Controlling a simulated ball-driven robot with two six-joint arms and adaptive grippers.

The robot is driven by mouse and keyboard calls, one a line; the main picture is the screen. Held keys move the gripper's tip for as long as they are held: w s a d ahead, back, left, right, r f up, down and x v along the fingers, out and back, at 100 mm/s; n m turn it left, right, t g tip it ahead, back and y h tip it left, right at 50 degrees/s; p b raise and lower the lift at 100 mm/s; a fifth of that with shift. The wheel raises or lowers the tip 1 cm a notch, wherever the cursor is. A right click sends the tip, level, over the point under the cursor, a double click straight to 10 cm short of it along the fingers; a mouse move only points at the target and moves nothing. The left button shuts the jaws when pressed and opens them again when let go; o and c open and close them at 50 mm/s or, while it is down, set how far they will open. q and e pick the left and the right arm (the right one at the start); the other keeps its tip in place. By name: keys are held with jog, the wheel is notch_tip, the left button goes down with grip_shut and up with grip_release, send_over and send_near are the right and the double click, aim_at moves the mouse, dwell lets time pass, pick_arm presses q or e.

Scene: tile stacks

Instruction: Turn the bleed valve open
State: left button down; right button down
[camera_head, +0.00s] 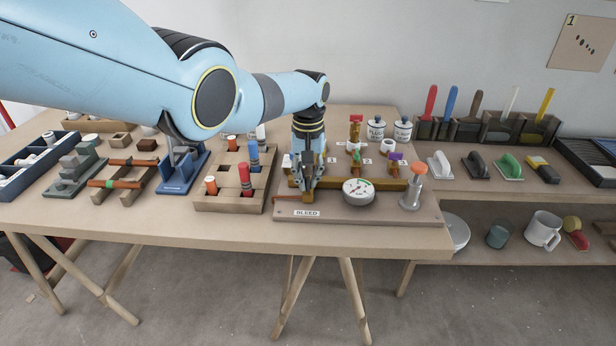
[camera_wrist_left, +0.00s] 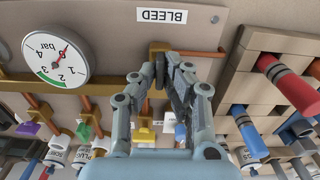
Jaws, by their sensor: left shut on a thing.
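The bleed valve's brass body (camera_wrist_left: 160,48) shows in the wrist view at my left fingertips, above a white BLEED label (camera_head: 307,213) on the board's front edge. My left gripper (camera_head: 307,186) points down over this left end of the brass pipe (camera_head: 385,184). Its fingers (camera_wrist_left: 160,66) are close together and shut on the valve's handle, which they mostly hide, so its angle cannot be told. A round gauge (camera_head: 358,191) stands just right of the gripper; it also shows in the wrist view (camera_wrist_left: 55,56), its red needle away from the green band. My right gripper is not in view.
The valve board (camera_head: 430,212) also bears an orange-topped post (camera_head: 414,186) and several coloured valve handles behind the pipe. A wooden block rack (camera_head: 232,203) with coloured cylinders is close on the left. Lidded jars (camera_head: 376,130) stand behind.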

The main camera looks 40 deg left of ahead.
aim_at(308, 180)
pick_arm(q)
jog(key=shift+w+r, duration=0.1)
jog(key=c, duration=1.4)
grip_release()
notch_tip(308, 180, up, 12)
jog(key=shift+f, duration=0.1)
